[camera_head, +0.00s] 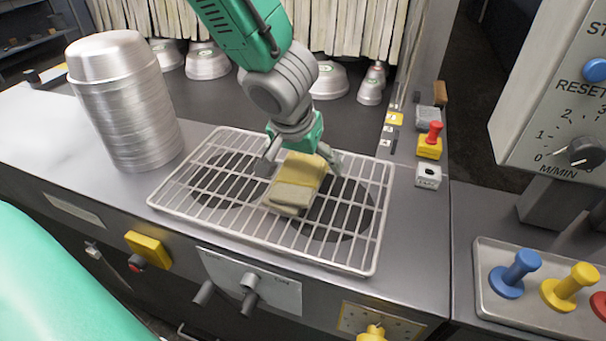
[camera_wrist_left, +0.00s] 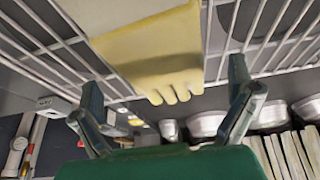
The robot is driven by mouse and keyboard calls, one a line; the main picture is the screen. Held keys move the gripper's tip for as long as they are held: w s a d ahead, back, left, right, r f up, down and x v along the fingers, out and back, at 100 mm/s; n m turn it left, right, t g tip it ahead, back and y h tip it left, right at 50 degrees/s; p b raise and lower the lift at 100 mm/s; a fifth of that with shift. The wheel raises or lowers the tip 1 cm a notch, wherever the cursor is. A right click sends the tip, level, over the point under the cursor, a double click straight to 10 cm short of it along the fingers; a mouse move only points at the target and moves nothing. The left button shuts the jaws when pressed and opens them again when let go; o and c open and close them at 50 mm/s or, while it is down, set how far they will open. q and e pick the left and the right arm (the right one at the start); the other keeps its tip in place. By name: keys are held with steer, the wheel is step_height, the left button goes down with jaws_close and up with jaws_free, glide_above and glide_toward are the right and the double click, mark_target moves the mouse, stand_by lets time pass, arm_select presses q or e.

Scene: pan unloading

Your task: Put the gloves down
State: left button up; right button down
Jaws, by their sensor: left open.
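The yellow gloves (camera_head: 298,183) lie folded on the wire rack (camera_head: 227,228), near its middle. My left gripper (camera_head: 304,165) is just behind and above them, its fingers spread to either side of their far end. In the left wrist view the gloves (camera_wrist_left: 155,50) lie on the rack bars, with the glove fingers pointing between my open left fingertips (camera_wrist_left: 165,95). The fingers are apart from the gloves there, and nothing is held. My right gripper is not in view.
A tall stack of metal pans (camera_head: 125,105) stands left of the rack. A red emergency button (camera_head: 432,134) and small boxes sit to the right. A tray (camera_head: 488,275) with coloured knobs is at the lower right. Pans lie behind, before a strip curtain (camera_head: 345,30).

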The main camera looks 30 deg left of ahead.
mark_target(305, 162)
arm_select(q)
steer(key=shift+x, duration=0.8)
steer(key=shift+r, duration=0.1)
steer(key=c, duration=1.4)
steer(key=shift+r, duration=0.1)
step_height(305, 162, up, 9)
steer(key=p, duration=0.3)
steer(key=shift+f+p, duration=0.2)
steer(key=shift+p, duration=0.2)
steer(key=shift+r, duration=0.55)
